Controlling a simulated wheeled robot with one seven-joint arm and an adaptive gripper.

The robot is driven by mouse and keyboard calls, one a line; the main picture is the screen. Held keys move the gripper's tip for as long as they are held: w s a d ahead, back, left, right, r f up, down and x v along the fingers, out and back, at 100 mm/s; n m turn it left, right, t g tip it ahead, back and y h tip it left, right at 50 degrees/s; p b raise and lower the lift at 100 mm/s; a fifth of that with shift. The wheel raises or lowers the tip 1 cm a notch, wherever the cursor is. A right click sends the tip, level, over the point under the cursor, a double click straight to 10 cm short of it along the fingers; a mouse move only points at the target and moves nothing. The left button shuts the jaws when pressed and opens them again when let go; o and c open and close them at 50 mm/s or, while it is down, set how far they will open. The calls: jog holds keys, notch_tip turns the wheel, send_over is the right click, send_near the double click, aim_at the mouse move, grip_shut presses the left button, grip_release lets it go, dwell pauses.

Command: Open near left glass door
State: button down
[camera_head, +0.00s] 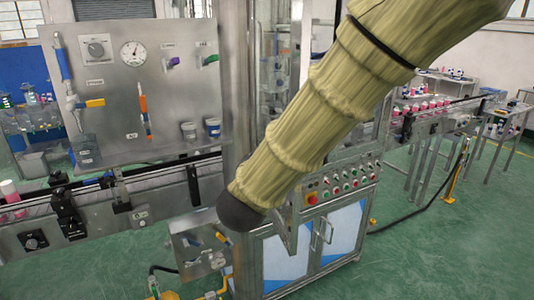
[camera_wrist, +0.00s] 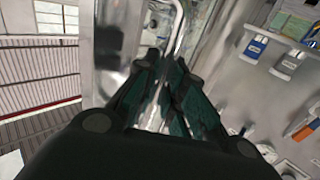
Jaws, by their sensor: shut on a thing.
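My gripper (camera_wrist: 166,66) shows in the wrist view with its dark green fingers closed around a shiny metal bar handle (camera_wrist: 179,30). The handle runs up from between the fingertips, beside a metal post. The near left glass door (camera_wrist: 155,28) seems to be the see-through strip by the handle; its edges are hard to make out. In the head view my sleeved arm crosses in front of the machine frame and hides the handle and most of the door. My gripper is not visible there, so I cannot tell how far the door stands open.
A steel panel (camera_head: 190,105) with a gauge, valves and small cups stands left of the arm. A conveyor (camera_head: 160,185) runs below it. A button console (camera_head: 345,185) and cabinet (camera_head: 310,250) are right of the arm. Green floor (camera_head: 430,250) is clear at the lower right.

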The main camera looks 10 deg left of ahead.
jog(key=shift+a, duration=0.1)
dwell(0.3)
jog(key=c, duration=1.5)
grip_release()
jog(key=shift+d, duration=0.2)
jog(key=shift+a, duration=0.1)
jog(key=s, duration=0.8)
jog(key=s+a, duration=0.1)
jog(key=s, duration=0.3)
jog(key=shift+d, duration=0.1)
